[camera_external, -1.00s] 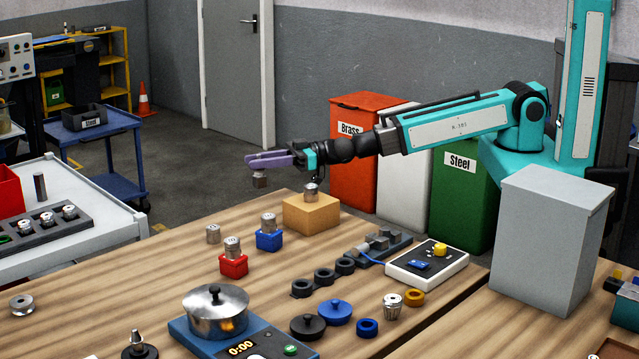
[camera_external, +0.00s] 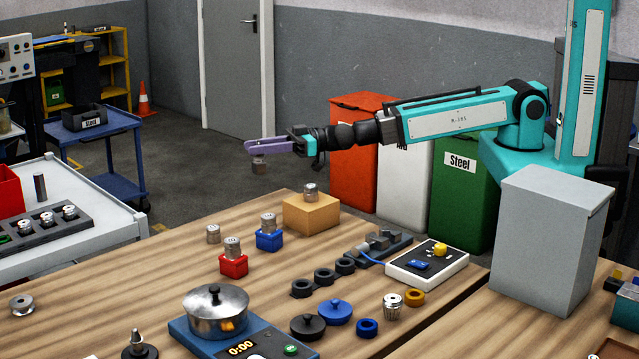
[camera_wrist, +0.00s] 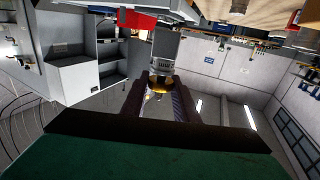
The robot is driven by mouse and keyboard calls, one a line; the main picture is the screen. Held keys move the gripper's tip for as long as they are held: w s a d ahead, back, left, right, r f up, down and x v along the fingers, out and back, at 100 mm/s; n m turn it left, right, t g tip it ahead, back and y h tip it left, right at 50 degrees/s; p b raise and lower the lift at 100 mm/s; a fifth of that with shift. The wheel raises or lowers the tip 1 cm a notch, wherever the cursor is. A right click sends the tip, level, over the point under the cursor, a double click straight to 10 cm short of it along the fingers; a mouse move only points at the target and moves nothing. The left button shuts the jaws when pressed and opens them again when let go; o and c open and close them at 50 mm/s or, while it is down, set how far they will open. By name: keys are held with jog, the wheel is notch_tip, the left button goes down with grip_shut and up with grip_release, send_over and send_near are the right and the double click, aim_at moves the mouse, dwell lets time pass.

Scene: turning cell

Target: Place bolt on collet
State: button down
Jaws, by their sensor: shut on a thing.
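My gripper (camera_external: 254,150), with purple fingers, is stretched out to the left above the far edge of the wooden table. It is shut on a small dark grey metal piece, seemingly the bolt (camera_external: 259,166), which hangs below the fingertips, clear of everything. In the wrist view a grey cylinder (camera_wrist: 165,46) shows between the fingers. Which part is the collet is unclear. A slotted silver piece, possibly a collet (camera_external: 392,306), stands at the front right. Similar silver cylinders stand on the tan block (camera_external: 318,218), the blue block (camera_external: 269,240) and the red block (camera_external: 233,266).
A lidded pot (camera_external: 215,315) stands on a blue scale at the front. Black rings (camera_external: 324,276), a white control box (camera_external: 440,262) and a tall grey box (camera_external: 545,245) stand to the right. A grey cart (camera_external: 100,240) is at left. Bins stand behind the table.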

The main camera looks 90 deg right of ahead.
jog(key=shift+a+r, duration=0.15)
jog(key=shift+s+a+r+n+y, duration=0.2)
jog(key=shift+a+r+n+y, duration=0.1)
jog(key=shift+a+y, duration=0.15)
jog(key=s+a+n+g+y+p, duration=0.1)
jog(key=s+a+n+g+y, duration=0.4)
jog(key=s+a, duration=1.5)
jog(key=s+a+n+g+y+p, duration=0.2)
jog(key=s+a+n+g+y, duration=0.3)
jog(key=s+a+n+g, duration=0.5)
jog(key=s+a+f+g, duration=0.1)
jog(key=s+a+g, duration=0.4)
jog(key=s+a, duration=0.5)
jog(key=shift+w+a+f+b, duration=0.2)
jog(key=shift+a+b, duration=0.1)
jog(key=shift+b, duration=0.6)
jog(key=shift+w+a+b, duration=0.15)
jog(key=shift+a+b, duration=0.1)
jog(key=shift+b, duration=0.8)
